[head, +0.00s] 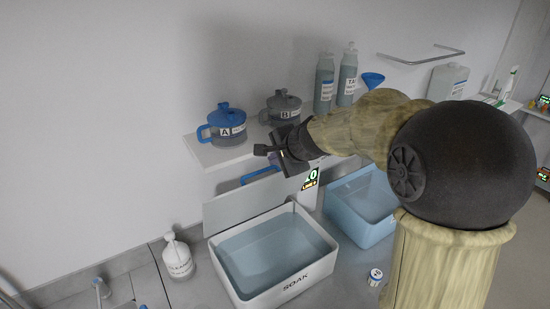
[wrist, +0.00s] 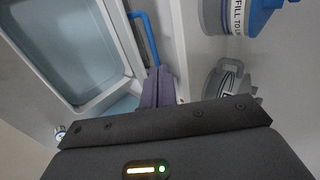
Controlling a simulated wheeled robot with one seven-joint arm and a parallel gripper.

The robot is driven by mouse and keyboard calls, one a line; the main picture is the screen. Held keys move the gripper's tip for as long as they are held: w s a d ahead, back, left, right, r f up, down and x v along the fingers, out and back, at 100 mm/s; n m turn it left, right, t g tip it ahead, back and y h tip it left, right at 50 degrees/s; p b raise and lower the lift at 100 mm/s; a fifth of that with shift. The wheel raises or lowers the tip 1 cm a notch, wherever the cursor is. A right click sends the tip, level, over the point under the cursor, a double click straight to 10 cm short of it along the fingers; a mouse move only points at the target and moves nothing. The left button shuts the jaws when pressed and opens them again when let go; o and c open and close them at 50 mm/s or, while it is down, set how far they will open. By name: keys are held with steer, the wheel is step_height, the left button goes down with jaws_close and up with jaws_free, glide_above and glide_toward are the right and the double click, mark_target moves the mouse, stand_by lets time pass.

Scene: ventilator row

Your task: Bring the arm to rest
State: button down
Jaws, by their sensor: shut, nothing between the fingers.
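My gripper (head: 262,150) is held out in front of the wall shelf, above the soak basin's far side, with its fingers pointing left in the head view. In the wrist view my gripper's closed fingers (wrist: 158,84) show as one narrow dark block, shut with nothing held. My arm reaches out from the right of the head view, bent at a large dark joint. The arm hides part of the shelf and the wall behind it.
A white SOAK basin (head: 324,262) of liquid stands below, with a pale blue basin (head: 388,229) to its right. The wall shelf (head: 228,156) carries blue-lidded jug A (head: 227,128), grey-lidded jug B (head: 284,104) and bottles (head: 347,78). A CLEAN spray bottle (head: 178,258) stands left.

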steer(key=s+d+f+n+g+h+b, duration=0.2)
steer(key=s+d+f+n, duration=0.4)
steer(key=s+f, duration=0.4)
steer(key=s+d+f+n+g+h+b, duration=0.2)
steer(key=s+d+f+n, duration=0.4)
steer(key=s+f, duration=0.4)
steer(key=s+g+b, duration=0.1)
steer(key=s, duration=0.2)
steer(key=shift+s+f+g+h+b, duration=0.2)
steer(key=shift+s+g+h+b, duration=0.1)
steer(key=shift+s+b, duration=0.1)
steer(key=shift+d, duration=0.1)
steer(key=shift+s, duration=0.1)
steer(key=shift+w, duration=0.2)
